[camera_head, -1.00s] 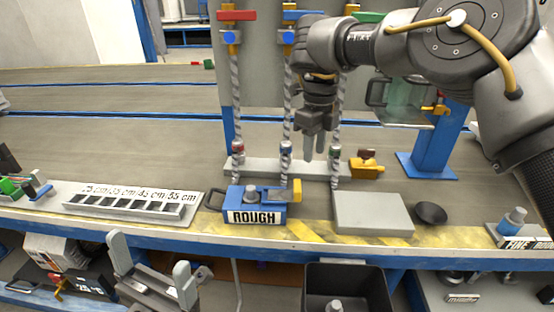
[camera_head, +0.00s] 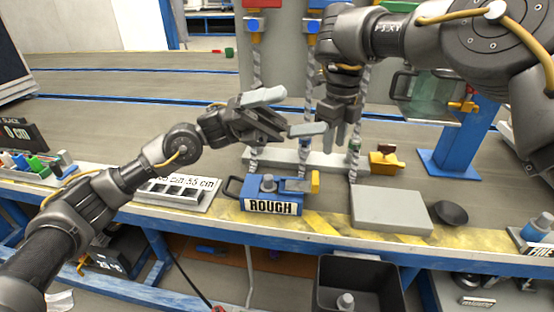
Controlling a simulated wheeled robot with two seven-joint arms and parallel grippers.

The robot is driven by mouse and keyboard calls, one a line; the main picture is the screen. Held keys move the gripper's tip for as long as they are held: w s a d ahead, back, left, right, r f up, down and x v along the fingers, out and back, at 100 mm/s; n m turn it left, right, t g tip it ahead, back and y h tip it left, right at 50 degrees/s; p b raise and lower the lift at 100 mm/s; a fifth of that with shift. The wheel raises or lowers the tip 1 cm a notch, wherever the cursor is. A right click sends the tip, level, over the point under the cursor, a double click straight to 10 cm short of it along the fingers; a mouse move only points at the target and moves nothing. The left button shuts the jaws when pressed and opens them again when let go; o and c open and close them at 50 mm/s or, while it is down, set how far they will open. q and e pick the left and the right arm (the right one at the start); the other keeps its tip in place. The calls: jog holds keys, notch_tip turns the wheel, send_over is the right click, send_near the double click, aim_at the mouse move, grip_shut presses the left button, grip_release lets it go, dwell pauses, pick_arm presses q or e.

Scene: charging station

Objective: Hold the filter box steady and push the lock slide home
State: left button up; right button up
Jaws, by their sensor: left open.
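The blue filter box (camera_head: 237,208) labelled ROUGH sits on the yellow-striped front edge of the bench. It has a dark handle on its left and a grey knob on top. A yellow upright piece (camera_head: 315,182), apparently the lock slide, stands at its right end. My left gripper (camera_head: 285,113) is open and empty, above and behind the box, apart from it. My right gripper (camera_head: 347,130) points down behind and right of the box, clear of it. Its fingers are close together, and I cannot tell whether they are shut.
A grey flat block (camera_head: 390,210) and a dark bowl (camera_head: 450,213) lie right of the box. A labelled slotted tray (camera_head: 180,195) lies left of it. Twisted hoses hang behind, near a yellow fitting (camera_head: 388,163). A black bin (camera_head: 365,270) stands below the bench edge.

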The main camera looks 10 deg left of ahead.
pick_arm(q)
jog(key=w+a+r+m+t+y, duration=0.1)
jog(key=w+a+r+t, duration=0.4)
jog(key=r, duration=0.4)
jog(key=w+a+r+m+t+y, duration=0.1)
jog(key=w+a+r+t+y, duration=0.1)
jog(key=w+a+r+t, duration=0.55)
jog(key=w+d+f+g+y, duration=0.1)
jog(key=w+d+f+y, duration=0.1)
jog(key=d+f+y, duration=0.5)
jog(key=w+d+f+g, duration=0.1)
jog(key=d+f, duration=0.4)
jog(key=f, duration=0.7)
jog(key=a+f+y, duration=0.1)
jog(key=f+y, duration=0.2)
jog(key=f, duration=0.2)
jog(key=a+f+m+y, duration=0.1)
jog(key=f+y, duration=0.2)
jog(key=f, duration=0.3)
jog(key=s+a+f+y, duration=0.1)
jog(key=f+y, duration=0.2)
jog(key=f, duration=0.2)
jog(key=shift+a+f+m+y, duration=0.15)
jog(key=shift+f+m+y, duration=0.15)
jog(key=shift+f, duration=0.1)
jog(key=shift+a+f+y, duration=0.2)
jog(key=shift+a+y, duration=0.1)
notch_tip(320, 180, down, 11)
jog(key=shift+r, duration=0.1)
